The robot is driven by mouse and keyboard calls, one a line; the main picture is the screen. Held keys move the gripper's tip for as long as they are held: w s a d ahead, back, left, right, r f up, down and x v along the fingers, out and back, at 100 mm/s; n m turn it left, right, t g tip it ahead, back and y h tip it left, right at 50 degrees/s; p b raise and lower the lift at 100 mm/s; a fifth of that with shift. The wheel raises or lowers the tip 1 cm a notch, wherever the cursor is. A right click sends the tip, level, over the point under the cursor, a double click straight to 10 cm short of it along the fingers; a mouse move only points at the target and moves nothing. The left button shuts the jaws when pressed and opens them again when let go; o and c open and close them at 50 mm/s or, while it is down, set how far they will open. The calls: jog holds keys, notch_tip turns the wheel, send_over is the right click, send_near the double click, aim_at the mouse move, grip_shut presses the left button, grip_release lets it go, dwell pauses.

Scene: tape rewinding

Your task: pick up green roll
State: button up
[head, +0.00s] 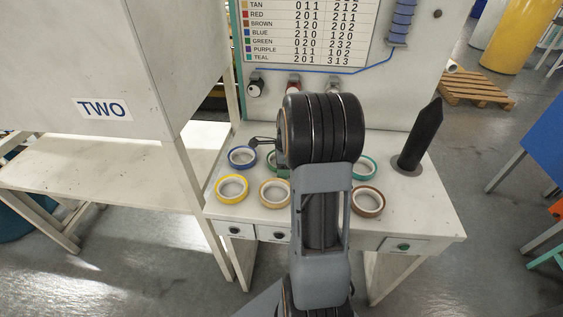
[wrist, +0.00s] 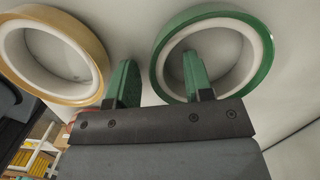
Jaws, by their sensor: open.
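The green roll (wrist: 160,48) is a ring of tape with a white core, large in the upper right of the wrist view. My gripper (wrist: 158,62) is open, with two green fingers. The right finger appears over the hole of the green roll and the left finger outside it, so the roll's near wall lies between them; I cannot tell how deep they reach. In the head view, a green piece of the roll (head: 271,161) shows beside my arm, which hides most of it and the gripper.
A tan roll (wrist: 97,45) lies close on the left in the wrist view. On the table (head: 435,215) are also blue (head: 232,163), yellow (head: 221,194), brown (head: 380,205) and teal (head: 373,165) rolls. A black spike (head: 422,135) stands at the right.

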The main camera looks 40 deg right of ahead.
grip_shut()
dwell(0.3)
jog(key=shift+r, duration=0.1)
